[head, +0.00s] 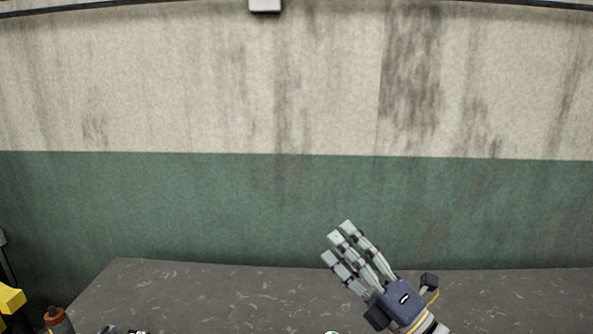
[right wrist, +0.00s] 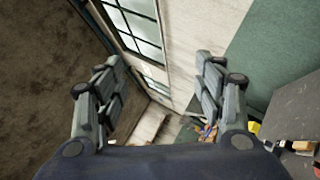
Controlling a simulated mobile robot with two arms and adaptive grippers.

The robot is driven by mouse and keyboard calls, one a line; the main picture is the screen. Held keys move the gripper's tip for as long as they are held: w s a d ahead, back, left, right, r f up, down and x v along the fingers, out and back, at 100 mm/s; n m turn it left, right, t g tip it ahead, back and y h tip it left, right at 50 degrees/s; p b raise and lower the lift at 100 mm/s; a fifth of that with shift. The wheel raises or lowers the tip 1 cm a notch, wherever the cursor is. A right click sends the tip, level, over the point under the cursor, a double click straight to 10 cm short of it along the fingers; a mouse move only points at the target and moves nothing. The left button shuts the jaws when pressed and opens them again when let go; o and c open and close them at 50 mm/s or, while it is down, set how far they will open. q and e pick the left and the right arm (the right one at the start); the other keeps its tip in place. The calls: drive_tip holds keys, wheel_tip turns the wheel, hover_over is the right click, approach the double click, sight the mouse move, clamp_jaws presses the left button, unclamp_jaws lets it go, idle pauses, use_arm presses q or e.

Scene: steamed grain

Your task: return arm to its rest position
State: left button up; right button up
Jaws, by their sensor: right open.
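My right gripper (head: 338,242) is raised over the table at the lower right of the head view, with its fingers pointing up and to the left. It is open. The right wrist view shows its fingers (right wrist: 160,65) spread wide apart with nothing between them. My left gripper is not in view.
A dark, worn tabletop (head: 220,290) runs below a cream and green wall (head: 200,200). An orange-brown cylinder (head: 57,318) and a yellow object (head: 11,299) are at the lower left. The tabletop's middle is clear. The right wrist view shows windows (right wrist: 138,30) beyond the fingers.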

drive_tip(key=s+d+f+m+g+h, duration=0.1)
drive_tip(key=s+d+f+m+h, duration=0.1)
drive_tip(key=d+f+m+h, duration=0.6)
drive_tip(key=s+d+f+m+h, duration=0.1)
drive_tip(key=d+f+m+h, duration=0.3)
drive_tip(key=f+m+h, duration=0.65)
drive_tip(key=s+f+m+g+y, duration=0.1)
drive_tip(key=s+f+m+g, duration=0.45)
drive_tip(key=s+f, duration=0.6)
drive_tip(key=s+f+m+g+y, duration=0.1)
drive_tip(key=s+f+m+g, duration=0.6)
drive_tip(key=s, duration=0.7)
wheel_tip(320, 180, down, 37)
drive_tip(key=s+n+b, duration=0.2)
drive_tip(key=b, duration=1)
drive_tip(key=s+d+f+b, duration=0.1)
drive_tip(key=s+f+b, duration=0.2)
drive_tip(key=f, duration=0.6)
drive_tip(key=s+d+f+g+b, duration=0.1)
drive_tip(key=s+f+b, duration=0.2)
drive_tip(key=s+f, duration=0.5)
drive_tip(key=s+d+f+g+b, duration=0.1)
drive_tip(key=s+f+b, duration=0.3)
drive_tip(key=f, duration=0.7)
drive_tip(key=shift+s+d, duration=0.25)
drive_tip(key=shift+s, duration=0.75)
